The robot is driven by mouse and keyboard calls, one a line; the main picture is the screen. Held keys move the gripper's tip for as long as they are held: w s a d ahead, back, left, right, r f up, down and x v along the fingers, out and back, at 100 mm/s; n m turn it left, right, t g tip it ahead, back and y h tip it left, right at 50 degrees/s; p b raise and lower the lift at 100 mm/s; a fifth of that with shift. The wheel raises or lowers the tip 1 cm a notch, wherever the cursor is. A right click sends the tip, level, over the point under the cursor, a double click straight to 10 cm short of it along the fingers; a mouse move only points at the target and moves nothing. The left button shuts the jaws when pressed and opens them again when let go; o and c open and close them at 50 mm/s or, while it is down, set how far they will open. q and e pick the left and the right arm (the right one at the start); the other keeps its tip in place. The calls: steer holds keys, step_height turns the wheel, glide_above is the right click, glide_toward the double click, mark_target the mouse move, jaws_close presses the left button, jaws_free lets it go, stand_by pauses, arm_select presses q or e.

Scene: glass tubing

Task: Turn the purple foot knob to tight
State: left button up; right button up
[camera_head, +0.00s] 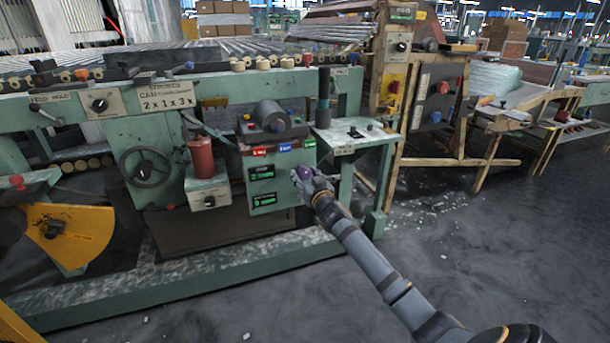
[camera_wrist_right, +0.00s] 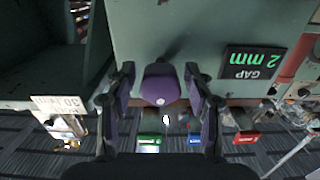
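The knob's tight mark cannot be made out. My left gripper is not in view.
A display reading "GAP 2 mm" (camera_wrist_right: 252,62) shows upside down beside the knob. Red, blue and green labels (camera_head: 284,147) sit above the displays on the machine. A small green side table (camera_head: 352,134) stands just right of the knob. The floor (camera_head: 440,260) at right is open.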

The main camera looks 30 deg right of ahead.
steer(key=shift+o, duration=0.3)
steer(key=shift+r, duration=0.1)
steer(key=v, duration=1.2)
